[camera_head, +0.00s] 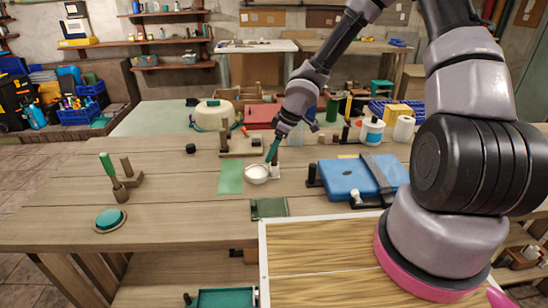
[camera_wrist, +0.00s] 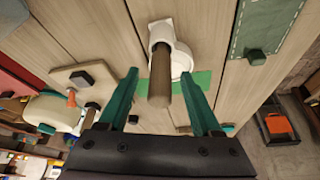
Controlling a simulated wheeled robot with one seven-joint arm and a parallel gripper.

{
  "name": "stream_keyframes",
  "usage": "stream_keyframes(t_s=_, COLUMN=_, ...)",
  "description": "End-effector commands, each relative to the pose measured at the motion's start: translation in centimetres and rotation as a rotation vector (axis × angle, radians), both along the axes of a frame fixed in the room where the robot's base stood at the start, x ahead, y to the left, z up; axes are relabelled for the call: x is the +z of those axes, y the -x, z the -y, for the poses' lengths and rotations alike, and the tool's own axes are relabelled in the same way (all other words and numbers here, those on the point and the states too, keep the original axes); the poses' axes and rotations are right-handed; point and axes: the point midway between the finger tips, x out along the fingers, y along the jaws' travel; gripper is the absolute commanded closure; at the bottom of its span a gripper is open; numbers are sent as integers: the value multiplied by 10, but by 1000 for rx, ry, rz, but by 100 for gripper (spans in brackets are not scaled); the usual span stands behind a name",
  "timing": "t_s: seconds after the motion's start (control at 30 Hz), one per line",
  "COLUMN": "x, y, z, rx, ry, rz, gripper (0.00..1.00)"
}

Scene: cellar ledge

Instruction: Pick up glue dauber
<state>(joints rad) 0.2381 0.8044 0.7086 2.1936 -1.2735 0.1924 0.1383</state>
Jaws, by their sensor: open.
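A brown rod-like handle (camera_wrist: 160,82), which looks like the glue dauber, points up toward the camera in the wrist view. Its lower end is at a white holder (camera_wrist: 161,32) beside a white bowl (camera_wrist: 181,62). My gripper (camera_wrist: 158,76) is open, with green fingers either side of the handle and a gap on each side. In the head view, my gripper (camera_head: 271,152) points down just above the white bowl (camera_head: 256,175) and white holder (camera_head: 275,170). The handle is hard to make out there, behind or between the fingers.
A green mat (camera_head: 230,177) lies left of the bowl. A blue case (camera_head: 350,178) is on the right, a wooden block stand (camera_head: 240,146) behind. A green-handled tool (camera_head: 107,166) stands far left near a green disc (camera_head: 109,218).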

Motion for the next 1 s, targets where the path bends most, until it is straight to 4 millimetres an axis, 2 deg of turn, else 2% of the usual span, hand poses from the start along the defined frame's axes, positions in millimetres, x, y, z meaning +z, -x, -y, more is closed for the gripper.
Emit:
stream_keyframes(t_s=0.2, x=-17, y=-2, z=-7, rx=1, ry=0, rz=0, gripper=34)
stream_keyframes(t_s=0.47, x=-19, y=-3, z=-7, rx=-1, ry=-1, rz=1, gripper=34)
stream_keyframes(t_s=0.5, x=-19, y=-3, z=-7, rx=-1, ry=-1, rz=1, gripper=42)
stream_keyframes(t_s=0.57, x=-19, y=-3, z=-7, rx=-1, ry=-1, rz=1, gripper=65)
stream_keyframes(t_s=0.6, x=-19, y=-3, z=-7, rx=-1, ry=-1, rz=1, gripper=80)
stream_keyframes(t_s=0.67, x=-18, y=-3, z=-7, rx=-1, ry=-1, rz=1, gripper=100)
stream_keyframes(t_s=1.0, x=-17, y=-3, z=-7, rx=-1, ry=-1, rz=1, gripper=100)
